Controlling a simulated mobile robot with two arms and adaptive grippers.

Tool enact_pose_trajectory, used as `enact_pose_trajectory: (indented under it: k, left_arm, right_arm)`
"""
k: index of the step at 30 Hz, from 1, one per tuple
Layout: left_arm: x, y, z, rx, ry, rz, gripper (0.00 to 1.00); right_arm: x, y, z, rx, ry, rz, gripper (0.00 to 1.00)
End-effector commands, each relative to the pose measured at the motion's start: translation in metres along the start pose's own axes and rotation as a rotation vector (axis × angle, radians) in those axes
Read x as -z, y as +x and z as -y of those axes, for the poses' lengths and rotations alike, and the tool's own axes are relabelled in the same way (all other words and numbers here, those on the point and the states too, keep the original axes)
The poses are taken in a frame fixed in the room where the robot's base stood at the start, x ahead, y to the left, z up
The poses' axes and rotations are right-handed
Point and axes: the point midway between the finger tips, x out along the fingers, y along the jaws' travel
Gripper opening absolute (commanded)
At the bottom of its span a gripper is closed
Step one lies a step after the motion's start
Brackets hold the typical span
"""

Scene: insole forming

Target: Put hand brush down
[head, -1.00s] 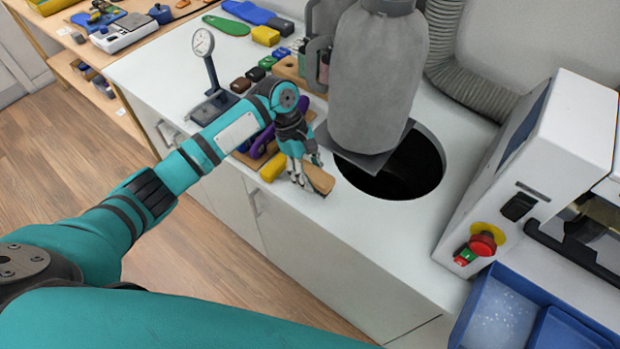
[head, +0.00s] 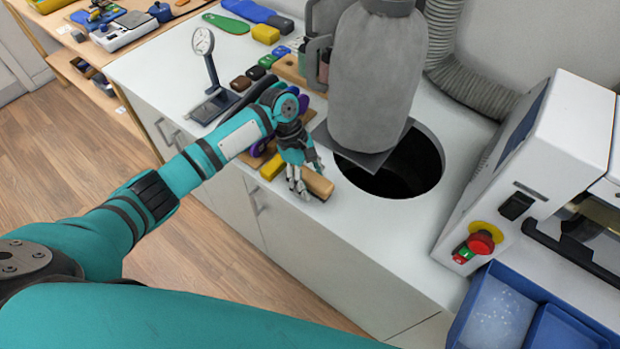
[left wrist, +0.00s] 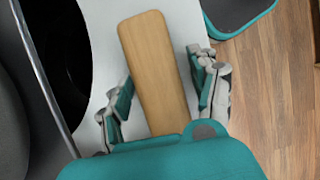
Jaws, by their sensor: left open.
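The hand brush (head: 318,184) lies on the white counter near its front edge, left of the round hole. In the left wrist view its wooden back (left wrist: 155,65) points away between the fingers. My left gripper (head: 304,180) is at the brush with its fingers pointing down around it. In the left wrist view the left gripper (left wrist: 165,95) is open, with a finger on each side of the brush and gaps visible beside the wood. The bristles are hidden. My right gripper is not in view.
The round hole (head: 405,172) in the counter (head: 340,240) lies right of the brush, with a grey cloth-like form (head: 375,80) above it. A yellow block (head: 272,167) and a dial gauge (head: 204,50) stand left. A white machine (head: 545,150) is at right.

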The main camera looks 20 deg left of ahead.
Motion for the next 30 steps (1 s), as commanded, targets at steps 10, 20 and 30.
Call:
enact_pose_trajectory:
  k: [10,20,30]
  left_arm:
    - [0.000,-0.051,-0.002,-0.006,0.001,-0.002,0.61]
    - [-0.001,-0.111,-0.001,-0.002,0.000,0.000,0.61]
    - [-0.001,-0.123,0.000,0.000,0.000,0.000,0.61]
  right_arm:
    - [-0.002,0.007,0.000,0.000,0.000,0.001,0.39]
    - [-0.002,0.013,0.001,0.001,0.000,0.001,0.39]
    - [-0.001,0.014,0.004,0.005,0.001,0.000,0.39]
